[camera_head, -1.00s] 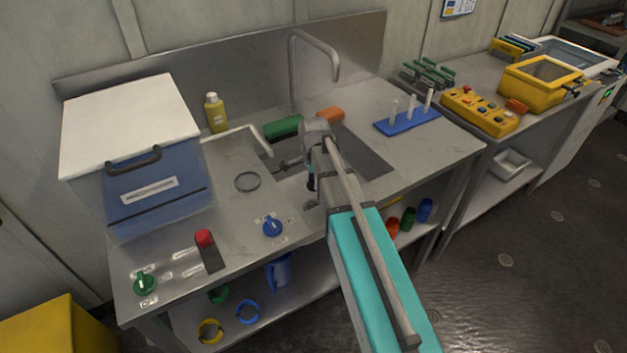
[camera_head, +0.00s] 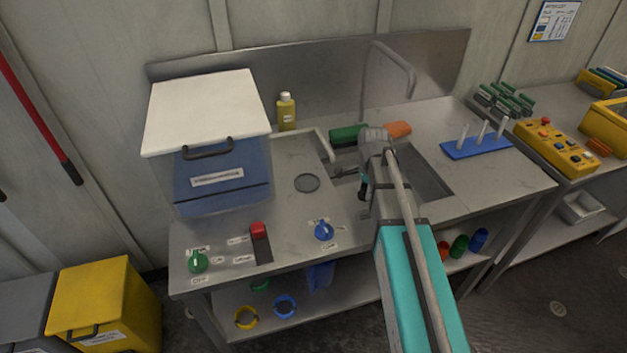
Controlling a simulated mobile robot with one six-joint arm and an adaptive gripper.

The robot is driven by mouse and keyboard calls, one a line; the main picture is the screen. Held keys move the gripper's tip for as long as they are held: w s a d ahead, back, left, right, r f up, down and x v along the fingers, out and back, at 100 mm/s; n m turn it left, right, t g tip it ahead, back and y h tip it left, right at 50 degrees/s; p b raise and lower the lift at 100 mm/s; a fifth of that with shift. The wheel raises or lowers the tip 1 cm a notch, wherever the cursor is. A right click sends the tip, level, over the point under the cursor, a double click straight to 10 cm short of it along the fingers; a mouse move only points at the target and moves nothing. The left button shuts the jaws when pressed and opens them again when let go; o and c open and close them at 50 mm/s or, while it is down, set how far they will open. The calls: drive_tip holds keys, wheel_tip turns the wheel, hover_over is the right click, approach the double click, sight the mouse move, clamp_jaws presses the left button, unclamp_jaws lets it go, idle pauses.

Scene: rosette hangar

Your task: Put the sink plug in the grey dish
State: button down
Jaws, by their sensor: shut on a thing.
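The grey dish (camera_head: 307,184) is a shallow round dish on the steel counter, left of the sink basin. My wrist and forearm hide part of the basin.
A tap (camera_head: 392,60) arches behind the sink (camera_head: 432,175). Green (camera_head: 348,134) and orange (camera_head: 397,129) items lie at its back edge. A blue lidded box (camera_head: 222,180) stands left of the dish. A blue knob (camera_head: 324,230) and red-handled switch (camera_head: 259,236) sit in front. A yellow bottle (camera_head: 287,111) stands behind.

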drive_tip(key=s+a+r+n+p, duration=0.3)
drive_tip(key=s+a+r+p, duration=0.2)
drive_tip(key=a+r+p, duration=0.2)
drive_tip(key=s+a+r+n+p, duration=0.4)
drive_tip(key=s+a+r+p, duration=0.2)
drive_tip(key=r+p, duration=0.3)
drive_tip(key=shift+s+a+r, duration=0.2)
drive_tip(key=shift+a+r, duration=0.3)
drive_tip(key=b, duration=0.9)
hover_over(307, 183)
drive_tip(key=f, duration=0.9)
drive_tip(key=shift+s+d, duration=0.1)
drive_tip(key=shift+s, duration=0.3)
drive_tip(key=shift+w+f+b, duration=0.5)
drive_tip(key=shift+f+b, duration=0.2)
drive_tip(key=shift+f, duration=0.05)
drive_tip(key=shift+s+f+b, duration=0.1)
drive_tip(key=shift+f+b, duration=1.2)
